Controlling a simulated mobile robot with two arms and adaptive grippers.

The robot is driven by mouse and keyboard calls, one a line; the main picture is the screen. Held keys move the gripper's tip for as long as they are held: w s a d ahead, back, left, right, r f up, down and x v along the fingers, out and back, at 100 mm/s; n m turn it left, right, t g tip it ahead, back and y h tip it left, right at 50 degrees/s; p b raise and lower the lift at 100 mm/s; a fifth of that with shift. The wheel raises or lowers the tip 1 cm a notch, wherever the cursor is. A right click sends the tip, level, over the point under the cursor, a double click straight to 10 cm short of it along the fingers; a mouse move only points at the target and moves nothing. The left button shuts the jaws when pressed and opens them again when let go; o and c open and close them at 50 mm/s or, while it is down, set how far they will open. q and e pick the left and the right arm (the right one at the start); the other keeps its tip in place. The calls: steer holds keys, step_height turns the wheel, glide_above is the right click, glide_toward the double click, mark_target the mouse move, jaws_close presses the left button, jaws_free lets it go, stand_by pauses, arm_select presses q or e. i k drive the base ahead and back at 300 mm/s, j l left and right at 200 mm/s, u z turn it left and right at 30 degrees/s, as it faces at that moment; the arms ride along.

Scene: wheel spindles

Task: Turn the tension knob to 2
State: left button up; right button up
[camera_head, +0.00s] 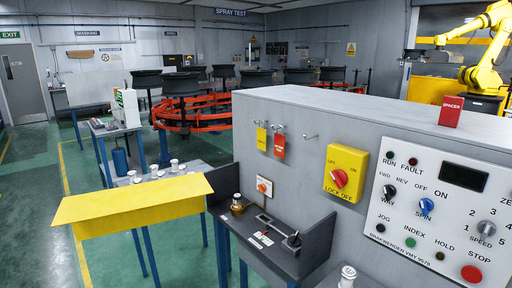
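No knob with a readable "tension" label shows in the head view. A small red-orange knob on a white plate (264,187) is fixed to the grey wall above a dark bench fixture (262,240); its markings are too small to read. A grey speed knob (487,228) sits at the right of the white control panel (410,217), with numbers around it including 2 and 3. Neither of my grippers is in view.
A yellow lock-off box (345,172) with a red knob is on the grey housing. A red spacer block (450,111) stands on the housing's top. A yellow sloped table (130,205) stands at the left. Green floor (40,220) is open at the far left.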

mark_target(295, 241)
steer(key=i+j, duration=0.7)
